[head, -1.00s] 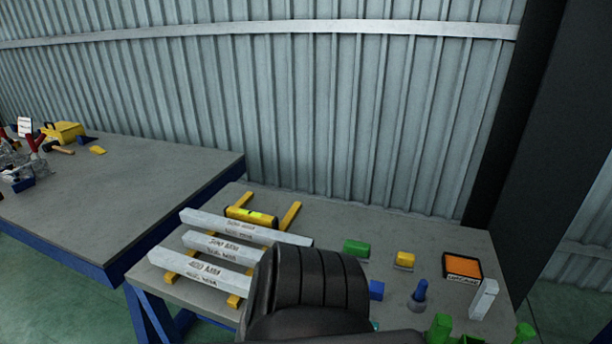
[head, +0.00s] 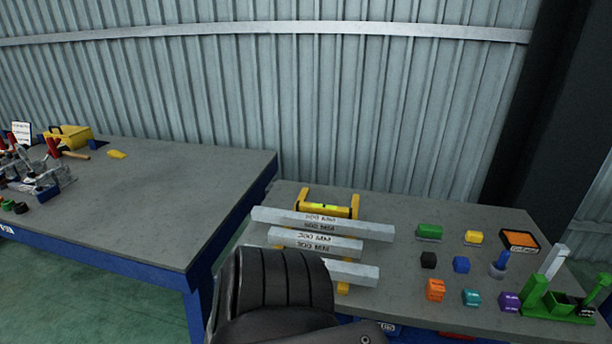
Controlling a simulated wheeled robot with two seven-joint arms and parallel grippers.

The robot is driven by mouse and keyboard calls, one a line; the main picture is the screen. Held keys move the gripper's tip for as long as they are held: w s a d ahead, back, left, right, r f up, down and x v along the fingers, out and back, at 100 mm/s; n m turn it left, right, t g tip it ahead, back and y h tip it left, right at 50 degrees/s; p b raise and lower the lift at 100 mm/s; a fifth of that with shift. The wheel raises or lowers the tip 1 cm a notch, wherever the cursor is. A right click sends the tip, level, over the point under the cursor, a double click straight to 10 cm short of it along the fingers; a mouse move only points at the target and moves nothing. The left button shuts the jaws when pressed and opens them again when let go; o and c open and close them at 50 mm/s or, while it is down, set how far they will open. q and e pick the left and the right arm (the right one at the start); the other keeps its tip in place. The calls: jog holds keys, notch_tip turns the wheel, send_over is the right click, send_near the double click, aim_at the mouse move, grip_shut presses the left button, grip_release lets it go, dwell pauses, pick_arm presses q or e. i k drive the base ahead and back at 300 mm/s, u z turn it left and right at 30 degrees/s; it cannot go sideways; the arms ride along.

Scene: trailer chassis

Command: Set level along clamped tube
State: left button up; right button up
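A yellow spirit level (head: 328,210) lies at the back of the right table, behind the tubes and between the ends of two yellow support rails. Three pale grey square tubes lie side by side across the rails: a back tube (head: 322,223), a middle tube (head: 314,243) and a front tube (head: 352,273). My dark arm hides the left part of the front tube. A clamp-like cluster of grey and red tools (head: 40,170) stands at the far left of the left table; I cannot make out a tube clamped there. Neither gripper is in view.
The left table (head: 180,190) has a wide bare top, with a yellow toolbox (head: 70,137) and a hammer (head: 76,153) at its back left. Coloured blocks, an orange-topped box (head: 519,240) and a green holder (head: 556,300) fill the right table's right side.

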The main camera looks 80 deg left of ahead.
aim_at(22, 186)
jog(key=u, duration=1.25)
